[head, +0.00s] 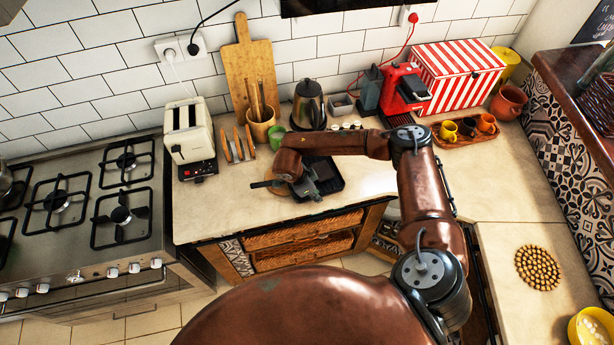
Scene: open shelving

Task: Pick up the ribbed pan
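The ribbed pan (333,182) is black and squarish and lies on the counter below the kettle. My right arm and gripper cover much of it, and its ribs are hard to make out. A dark bar (264,184), which looks like its handle, sticks out to the left. My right gripper (309,188) points down over the left side of the pan, near the handle. The fingers are small and dark against the pan, so I cannot tell whether they touch or grip it. My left gripper is not in view.
A green cup (277,137), utensil pot (262,127) and kettle (308,104) stand behind. A toaster (189,131) and stove (88,205) are left. The counter right of the pan (372,180) is clear.

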